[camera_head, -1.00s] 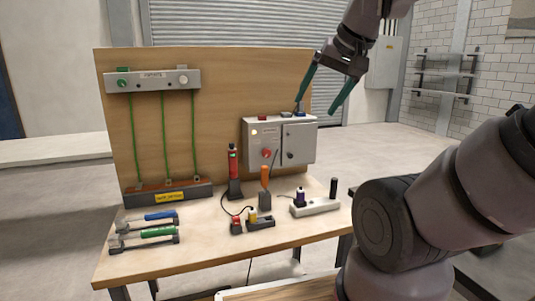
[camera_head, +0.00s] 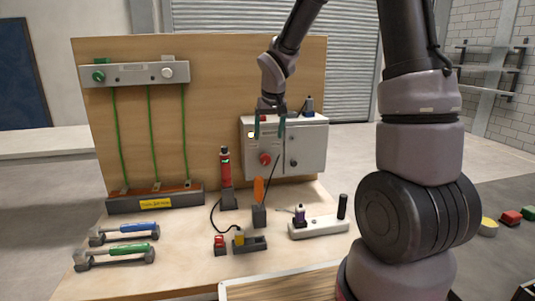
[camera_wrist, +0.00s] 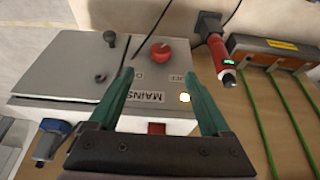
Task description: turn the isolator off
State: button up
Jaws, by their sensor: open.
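The isolator is a grey wall box (camera_head: 312,150) on the wooden board, with a red rotary knob (camera_head: 265,159) on its left half. In the wrist view the box (camera_wrist: 70,65) appears upside down, with "MAINS" lettering and the red knob (camera_wrist: 160,52) beyond my fingertips. My gripper (camera_head: 269,130) points down at the box's upper left, above the knob. Its green fingers (camera_wrist: 160,74) are apart with nothing between them. I cannot tell the knob's exact setting.
A red tester (camera_head: 225,170) stands left of the box, and an orange-handled tool (camera_head: 259,190) stands below it. A blue plug (camera_wrist: 50,140) sits on the box's top. A green-wired rail (camera_head: 133,73) is at left.

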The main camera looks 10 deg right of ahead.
aim_at(266, 155)
jog(key=x, duration=1.1)
grip_shut()
